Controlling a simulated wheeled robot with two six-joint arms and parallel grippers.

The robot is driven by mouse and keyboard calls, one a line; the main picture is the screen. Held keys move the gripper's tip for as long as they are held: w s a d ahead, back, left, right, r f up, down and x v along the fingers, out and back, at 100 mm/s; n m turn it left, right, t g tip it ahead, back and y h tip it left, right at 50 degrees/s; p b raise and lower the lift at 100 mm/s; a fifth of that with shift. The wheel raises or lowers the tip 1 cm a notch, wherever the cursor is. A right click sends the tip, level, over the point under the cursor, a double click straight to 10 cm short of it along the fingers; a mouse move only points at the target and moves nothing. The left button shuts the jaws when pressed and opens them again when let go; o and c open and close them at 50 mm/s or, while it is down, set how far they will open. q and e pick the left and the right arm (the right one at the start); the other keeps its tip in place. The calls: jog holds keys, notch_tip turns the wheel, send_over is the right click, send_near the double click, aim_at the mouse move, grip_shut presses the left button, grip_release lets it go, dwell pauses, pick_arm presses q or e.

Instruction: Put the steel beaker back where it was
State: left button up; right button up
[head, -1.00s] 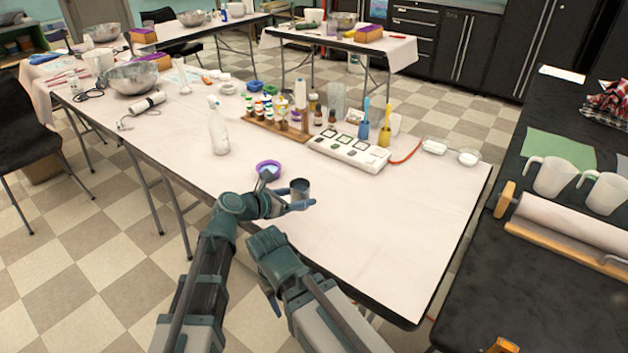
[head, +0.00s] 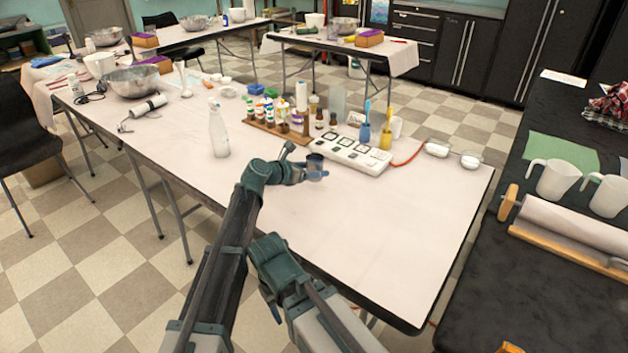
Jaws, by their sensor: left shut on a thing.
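The steel beaker (head: 315,161) is a small dark grey metal cup. My left gripper (head: 312,174) is shut on it and holds it upright, in front of the white plate device. The hand covers part of the beaker's side, and I cannot tell whether its base touches the table. My right arm's wrist (head: 277,262) is at the near edge of the table; the fingers of that gripper are hidden.
A white multi-plate device (head: 350,156), a blue cup (head: 363,133) and a yellow cup (head: 386,139) stand just behind. A rack of small bottles (head: 277,125) and a white spray bottle (head: 218,130) stand left. The white table (head: 400,225) is clear at the front right.

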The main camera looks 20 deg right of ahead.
pick_arm(q)
jog(key=shift+f+b, duration=1.9)
jog(key=shift+r, duration=0.1)
jog(key=o, duration=1.5)
jog(key=shift+a+r+p, duration=0.1)
jog(key=shift+r+p, duration=0.1)
jog(key=shift+p, duration=0.1)
jog(key=p+v, duration=0.4)
jog(key=v, duration=0.7)
jog(key=shift+s+a, duration=0.25)
jog(key=shift+a, duration=0.05)
